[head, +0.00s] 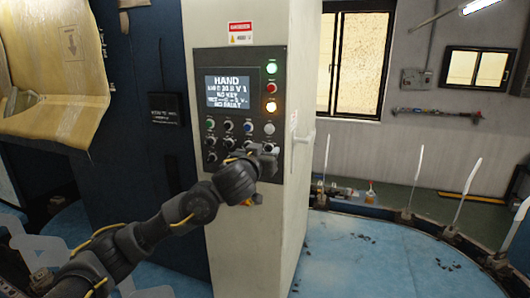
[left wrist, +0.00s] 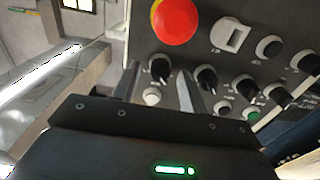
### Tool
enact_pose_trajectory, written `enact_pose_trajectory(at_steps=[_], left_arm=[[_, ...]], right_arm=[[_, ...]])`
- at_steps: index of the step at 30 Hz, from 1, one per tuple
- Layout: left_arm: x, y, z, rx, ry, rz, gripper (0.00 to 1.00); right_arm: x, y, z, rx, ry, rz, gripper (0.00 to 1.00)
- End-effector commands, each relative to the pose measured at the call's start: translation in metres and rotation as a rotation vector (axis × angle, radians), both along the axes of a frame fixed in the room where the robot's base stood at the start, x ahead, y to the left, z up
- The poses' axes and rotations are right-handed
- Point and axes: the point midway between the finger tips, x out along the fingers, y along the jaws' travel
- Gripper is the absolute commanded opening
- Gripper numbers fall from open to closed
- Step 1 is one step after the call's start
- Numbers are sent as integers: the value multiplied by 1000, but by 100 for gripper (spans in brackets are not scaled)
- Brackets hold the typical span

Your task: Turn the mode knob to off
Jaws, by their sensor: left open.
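The control panel (head: 238,110) is on the front of a pale cabinet. Its screen (head: 232,91) reads HAND at the top. My left gripper (head: 268,152) is at the panel's lower right. In the left wrist view, its open fingers (left wrist: 160,86) point at the panel, with a black knob (left wrist: 160,68) with a white mark between or just beyond their tips. I cannot tell whether the fingers touch it. The labels are too small to read, so I cannot tell which knob is the mode knob. My right gripper is not in view.
A red mushroom button (left wrist: 175,22) sits close to the fingertips. Several other knobs, a white switch (left wrist: 230,37) and a green button (left wrist: 253,116) are nearby. A door handle (head: 293,135) is at the cabinet's edge. Blue floor (head: 370,255) lies right of the cabinet.

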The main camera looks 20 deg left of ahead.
Motion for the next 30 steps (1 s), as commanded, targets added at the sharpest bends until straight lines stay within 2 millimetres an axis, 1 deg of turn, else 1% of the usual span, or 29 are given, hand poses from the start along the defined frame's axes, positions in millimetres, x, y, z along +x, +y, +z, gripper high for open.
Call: enact_pose_trajectory(at_steps=[1, 10, 11, 20, 26, 30], left_arm=[[0, 0, 0, 0, 0, 0, 41], [0, 0, 0, 0, 0, 0, 1], [0, 0, 0, 0, 0, 0, 0], [0, 0, -2, 43, -2, -1, 0], [0, 0, -4, 159, -9, 0, 0], [0, -1, -4, 276, -17, 0, 0]], right_arm=[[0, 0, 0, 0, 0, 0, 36], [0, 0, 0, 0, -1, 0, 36], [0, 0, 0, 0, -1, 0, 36], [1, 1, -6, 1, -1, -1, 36], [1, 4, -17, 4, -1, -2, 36], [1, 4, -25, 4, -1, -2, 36]])
